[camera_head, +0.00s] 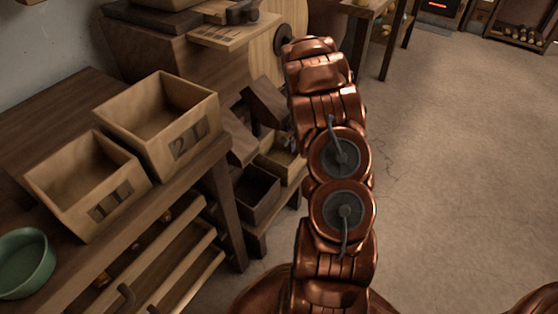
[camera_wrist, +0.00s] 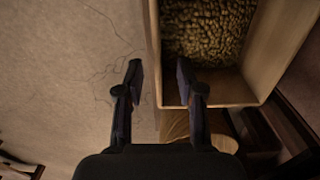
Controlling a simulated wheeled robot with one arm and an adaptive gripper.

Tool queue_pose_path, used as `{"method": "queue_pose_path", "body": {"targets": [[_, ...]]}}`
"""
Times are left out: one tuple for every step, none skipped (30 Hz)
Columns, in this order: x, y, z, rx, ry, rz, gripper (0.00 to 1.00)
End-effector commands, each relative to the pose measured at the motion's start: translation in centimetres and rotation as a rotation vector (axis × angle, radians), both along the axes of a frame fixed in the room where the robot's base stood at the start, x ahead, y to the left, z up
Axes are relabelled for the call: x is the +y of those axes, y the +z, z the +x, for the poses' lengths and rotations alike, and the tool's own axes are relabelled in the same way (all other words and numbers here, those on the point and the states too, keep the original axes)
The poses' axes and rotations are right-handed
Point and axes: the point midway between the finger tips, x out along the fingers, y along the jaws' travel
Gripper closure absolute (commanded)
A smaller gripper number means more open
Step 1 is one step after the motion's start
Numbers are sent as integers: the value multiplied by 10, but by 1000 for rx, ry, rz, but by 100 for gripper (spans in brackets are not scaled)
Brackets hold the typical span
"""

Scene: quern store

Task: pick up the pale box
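In the wrist view, a pale wooden box (camera_wrist: 236,90), open at the top and filled with small brown lumps, lies beyond my gripper (camera_wrist: 160,75). My gripper is open, with nothing visible held between its fingers. The box's left wall lines up with the gap between the fingers; I cannot tell how far away it is. In the head view, my arm hides my gripper. Two pale open boxes, marked 21 (camera_head: 187,146) and 11 (camera_head: 110,206), stand side by side on the wooden bench. I cannot tell which box the task means.
A green bowl (camera_head: 24,262) stands at the bench's near left. Darker bins (camera_head: 255,196) sit low beside the bench, next to my arm. A wooden counter (camera_head: 150,45) stands at the back left. The floor (camera_head: 460,180) on the right is clear.

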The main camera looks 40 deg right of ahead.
Motion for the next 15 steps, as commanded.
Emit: {"method": "queue_pose_path", "body": {"targets": [[-1,-7,-1,2,-2,2,62],[-1,-10,-1,2,-2,2,62],[-1,-14,-1,2,-2,3,62],[-1,-16,-1,2,-2,3,62],[-1,-18,-1,2,-2,3,62],[-1,-20,-1,2,-2,3,62],[-1,-21,-1,2,-2,3,62],[-2,-23,-1,2,-1,3,62],[-2,-27,-1,3,-1,3,62],[-3,-31,-1,3,0,3,62],[-4,-35,-1,4,0,3,62],[-5,-41,-1,5,1,3,62],[-6,-45,-1,5,1,4,62],[-6,-50,-1,5,1,4,62],[-7,-55,-1,5,1,4,62]]}}
